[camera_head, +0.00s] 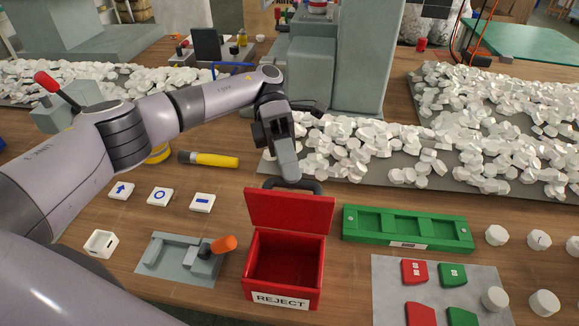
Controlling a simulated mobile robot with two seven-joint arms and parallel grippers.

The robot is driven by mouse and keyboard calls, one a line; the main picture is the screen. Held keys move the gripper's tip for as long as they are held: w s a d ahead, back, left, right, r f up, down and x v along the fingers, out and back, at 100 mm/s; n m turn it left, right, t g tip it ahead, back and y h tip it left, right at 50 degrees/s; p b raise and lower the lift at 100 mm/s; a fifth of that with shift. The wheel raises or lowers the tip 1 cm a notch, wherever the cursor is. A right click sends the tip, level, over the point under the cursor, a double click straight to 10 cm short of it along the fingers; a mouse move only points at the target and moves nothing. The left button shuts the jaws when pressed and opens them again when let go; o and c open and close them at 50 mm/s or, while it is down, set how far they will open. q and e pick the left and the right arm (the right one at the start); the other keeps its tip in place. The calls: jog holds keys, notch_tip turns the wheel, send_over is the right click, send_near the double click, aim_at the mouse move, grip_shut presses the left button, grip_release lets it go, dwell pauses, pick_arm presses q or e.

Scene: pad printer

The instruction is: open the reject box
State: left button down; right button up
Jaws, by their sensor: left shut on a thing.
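The red reject box (271,289) stands on the wooden table at the front middle, with a white REJECT label on its front. Its lid (290,211) is raised at the back, and the box's empty-looking red inside shows. A dark handle (312,185) is on the lid's upper edge. My left gripper (289,177) comes from behind and above the lid and is shut on the handle. The gripper's fingers hide part of the handle. My right gripper is not in view.
A grey fixture with an orange-handled lever (222,244) stands close left of the box. A green tray (408,228) is close on the right, above a grey mat (386,283) with red and green pieces. White pieces (350,143) are heaped behind. A yellow-handled tool (215,160) lies left.

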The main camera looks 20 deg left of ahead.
pick_arm(q)
jog(key=c, duration=1.1)
grip_release()
notch_tip(320, 180, up, 20)
jog(key=p, duration=0.5)
jog(key=shift+p, duration=0.35)
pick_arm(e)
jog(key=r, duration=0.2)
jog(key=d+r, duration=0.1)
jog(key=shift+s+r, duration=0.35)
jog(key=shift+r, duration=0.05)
